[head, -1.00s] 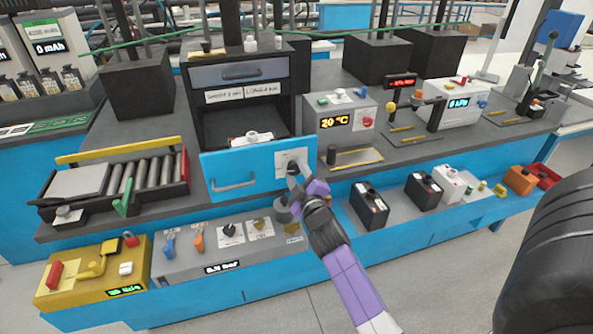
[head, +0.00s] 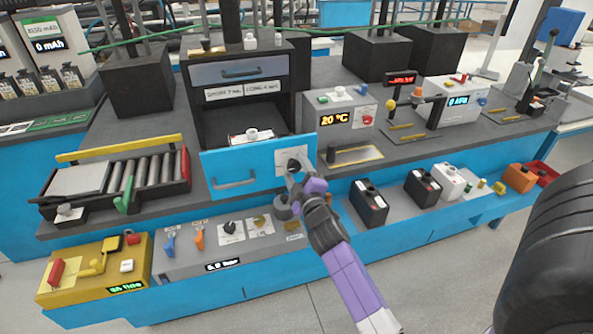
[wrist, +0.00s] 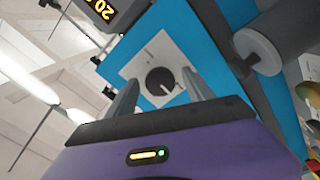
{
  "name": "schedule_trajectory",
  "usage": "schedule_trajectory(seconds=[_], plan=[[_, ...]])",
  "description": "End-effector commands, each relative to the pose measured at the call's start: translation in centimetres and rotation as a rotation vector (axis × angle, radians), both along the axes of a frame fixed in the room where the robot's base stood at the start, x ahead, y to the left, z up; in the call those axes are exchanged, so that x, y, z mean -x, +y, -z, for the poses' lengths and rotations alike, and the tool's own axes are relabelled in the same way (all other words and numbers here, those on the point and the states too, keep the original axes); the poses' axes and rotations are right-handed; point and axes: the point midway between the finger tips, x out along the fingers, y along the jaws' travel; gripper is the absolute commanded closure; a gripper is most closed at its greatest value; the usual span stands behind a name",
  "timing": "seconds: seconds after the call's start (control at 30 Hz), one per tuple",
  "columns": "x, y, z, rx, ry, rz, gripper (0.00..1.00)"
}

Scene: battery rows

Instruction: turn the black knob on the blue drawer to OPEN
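The blue drawer (head: 262,165) stands out below an open dark cabinet. A white plate on its right part carries the black knob (head: 293,165). In the wrist view the black knob (wrist: 160,81) is round with a pale pointer line, on the white plate (wrist: 148,58). The line points toward the lower right of the picture; no OPEN lettering is readable. My gripper (head: 293,181) is just below and in front of the knob. In the wrist view its two fingers (wrist: 158,88) are spread apart, one on each side of the knob. Contact with the knob cannot be told.
The drawer's bar handle (head: 235,183) is left of the knob. A grey cylinder (head: 283,207) stands close below my gripper and shows large at the right of the wrist view (wrist: 262,50). A grey 20 °C box (head: 345,108) stands to the right. Black battery blocks (head: 368,203) sit lower right.

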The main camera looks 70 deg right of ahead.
Motion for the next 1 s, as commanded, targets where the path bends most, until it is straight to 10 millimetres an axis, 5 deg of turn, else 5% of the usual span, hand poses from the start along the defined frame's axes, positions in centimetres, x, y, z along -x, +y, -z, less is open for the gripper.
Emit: schedule_trajectory(seconds=[0.37,1.0], plan=[[0.5,0.5,0.3,-0.001,0.001,0.001,0.40],[5.1,5.9,0.1,-0.001,0.000,0.001,0.40]])
